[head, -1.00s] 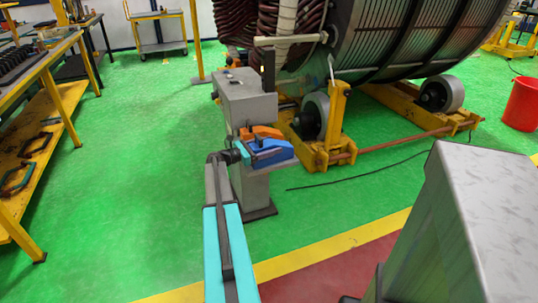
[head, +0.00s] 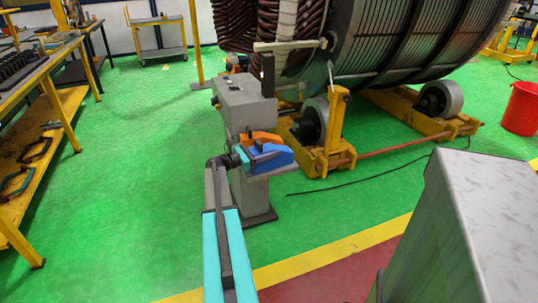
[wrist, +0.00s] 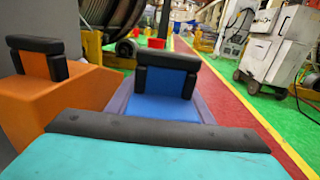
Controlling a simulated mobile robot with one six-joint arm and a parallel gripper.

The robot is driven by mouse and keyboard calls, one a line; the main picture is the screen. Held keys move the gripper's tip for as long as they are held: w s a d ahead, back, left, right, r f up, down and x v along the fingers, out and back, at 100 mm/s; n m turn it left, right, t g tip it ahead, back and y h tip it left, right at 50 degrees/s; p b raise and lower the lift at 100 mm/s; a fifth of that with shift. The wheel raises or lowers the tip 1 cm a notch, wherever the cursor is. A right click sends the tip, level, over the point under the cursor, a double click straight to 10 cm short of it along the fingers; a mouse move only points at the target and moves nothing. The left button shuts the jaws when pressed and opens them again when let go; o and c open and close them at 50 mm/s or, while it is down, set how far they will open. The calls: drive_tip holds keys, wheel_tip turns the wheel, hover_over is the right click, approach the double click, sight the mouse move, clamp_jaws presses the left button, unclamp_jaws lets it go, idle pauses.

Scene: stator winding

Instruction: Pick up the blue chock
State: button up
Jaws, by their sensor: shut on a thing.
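The blue chock (head: 272,159) rests on the tray of the grey pedestal, with a black handle on top. The wrist view shows the blue chock (wrist: 160,108) straight ahead of my gripper. An orange chock (head: 262,137) lies just behind it in the head view; it is on the left in the wrist view (wrist: 60,108). My gripper (head: 244,155), teal and black, is at the near left end of the blue chock and shut on it. Its teal body and dark pad fill the bottom of the wrist view and hide the exact contact. No gap under the chock can be made out.
The grey pedestal (head: 246,108) stands close to a yellow roller frame (head: 326,162) carrying the large stator (head: 420,40). A yellow workbench (head: 62,118) is on the left, a red bucket (head: 521,108) at far right. A black cable lies on the green floor, which is otherwise largely clear.

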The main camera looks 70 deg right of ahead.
wheel_tip(320, 180, up, 28)
drive_tip(key=p, duration=0.1)
drive_tip(key=shift+f+p, duration=0.15)
drive_tip(key=shift+p, duration=0.2)
idle(0.7)
